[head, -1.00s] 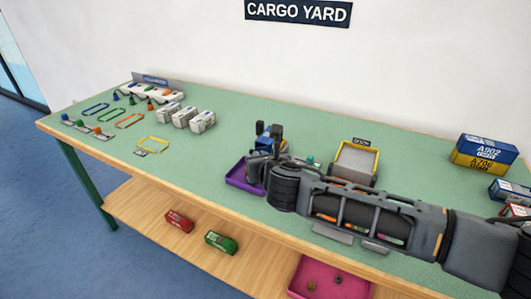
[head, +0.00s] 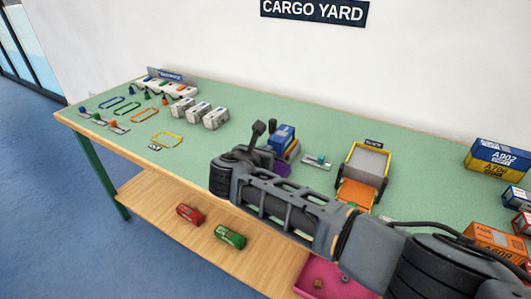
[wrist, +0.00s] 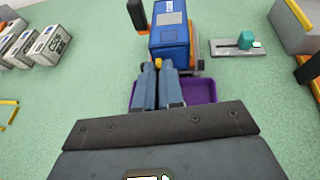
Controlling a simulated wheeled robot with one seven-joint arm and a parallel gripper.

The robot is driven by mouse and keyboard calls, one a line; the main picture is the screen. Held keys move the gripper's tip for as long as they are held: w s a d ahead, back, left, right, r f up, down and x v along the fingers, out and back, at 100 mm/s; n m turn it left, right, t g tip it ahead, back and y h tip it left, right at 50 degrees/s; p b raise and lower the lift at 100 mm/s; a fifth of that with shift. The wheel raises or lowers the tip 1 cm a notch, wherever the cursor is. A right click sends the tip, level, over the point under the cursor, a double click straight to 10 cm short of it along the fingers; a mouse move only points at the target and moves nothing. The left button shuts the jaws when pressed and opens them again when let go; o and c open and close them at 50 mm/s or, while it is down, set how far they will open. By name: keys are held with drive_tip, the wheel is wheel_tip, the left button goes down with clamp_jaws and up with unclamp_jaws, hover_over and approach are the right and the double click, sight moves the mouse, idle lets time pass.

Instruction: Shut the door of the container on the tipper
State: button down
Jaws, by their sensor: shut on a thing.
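The blue container (head: 282,138) stands on the tipper, partly behind my arm in the head view. In the wrist view the container (wrist: 169,35) shows its top and near end, and an orange part of the tipper (wrist: 200,66) shows at its right. My gripper (wrist: 158,72) is at the container's near end, its two fingers close together on a small yellow knob (wrist: 158,63). I cannot tell whether the knob belongs to the door, and the door's angle is not clear. A purple tray (wrist: 203,91) lies under the fingers.
A dark upright post (wrist: 138,14) stands left of the container. A small plate with a teal block (wrist: 245,41) lies to its right. White containers (head: 190,110) stand at the left. A grey and orange hopper (head: 363,160) stands to the right, and stacked containers (head: 498,158) at the far right.

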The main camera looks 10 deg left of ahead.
idle(0.4)
drive_tip(key=c, duration=1.2)
unclamp_jaws()
drive_tip(key=shift+c, duration=0.2)
drive_tip(key=p+v, duration=0.1)
drive_tip(key=v, duration=0.6)
drive_tip(key=shift+s+r, duration=0.15)
drive_tip(key=shift+s, duration=0.15)
drive_tip(key=shift+s+a, duration=0.1)
drive_tip(key=shift+a, duration=0.05)
